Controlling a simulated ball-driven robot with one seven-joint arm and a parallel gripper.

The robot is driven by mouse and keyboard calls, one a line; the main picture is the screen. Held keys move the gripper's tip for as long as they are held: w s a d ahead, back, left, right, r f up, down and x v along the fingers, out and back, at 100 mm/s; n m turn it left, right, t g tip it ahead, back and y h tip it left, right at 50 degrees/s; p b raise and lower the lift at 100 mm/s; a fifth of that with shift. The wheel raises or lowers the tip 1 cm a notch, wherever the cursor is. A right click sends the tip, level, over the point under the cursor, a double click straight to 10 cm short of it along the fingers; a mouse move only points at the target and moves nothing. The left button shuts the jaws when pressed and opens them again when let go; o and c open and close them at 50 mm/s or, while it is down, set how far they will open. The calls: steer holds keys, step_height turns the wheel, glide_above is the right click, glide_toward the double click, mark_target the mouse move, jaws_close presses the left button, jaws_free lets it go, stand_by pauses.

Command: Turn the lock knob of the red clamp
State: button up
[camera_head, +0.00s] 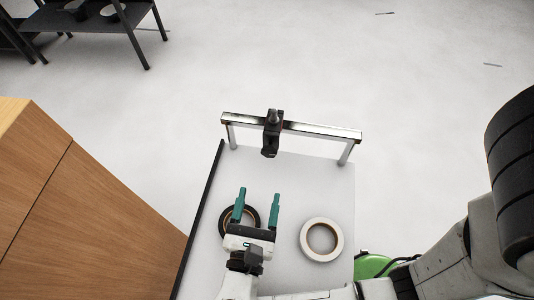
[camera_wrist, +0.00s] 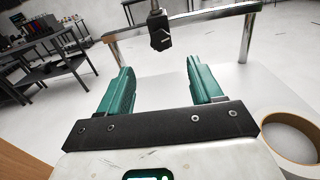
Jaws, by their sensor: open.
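A dark clamp (camera_head: 272,135) with a small reddish patch near its top hangs on the metal bar (camera_head: 315,130) at the far end of the white table. In the wrist view the clamp (camera_wrist: 159,35) shows as a dark stem with a blocky lower end, at top centre. I cannot make out the lock knob clearly. My gripper (camera_head: 258,194) is open and empty, its two teal fingers pointing toward the bar. It is apart from the clamp, on the near side. In the wrist view the clamp lies between and beyond the fingers (camera_wrist: 158,70).
A dark ring (camera_head: 223,222) lies partly hidden under my left finger. A pale ring (camera_head: 338,247) lies to the right on the white table (camera_head: 330,185). A wooden cabinet (camera_head: 85,220) stands left, and a dark shelf (camera_head: 95,18) at back left. The tabletop between gripper and bar looks clear.

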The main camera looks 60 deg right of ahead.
mark_target(269, 154)
steer(key=shift+n, duration=0.3)
steer(key=p+x, duration=0.1)
steer(key=x, duration=0.9)
steer(key=shift+w+d, duration=0.2)
steer(key=shift+d, duration=0.15)
steer(key=c, duration=1.1)
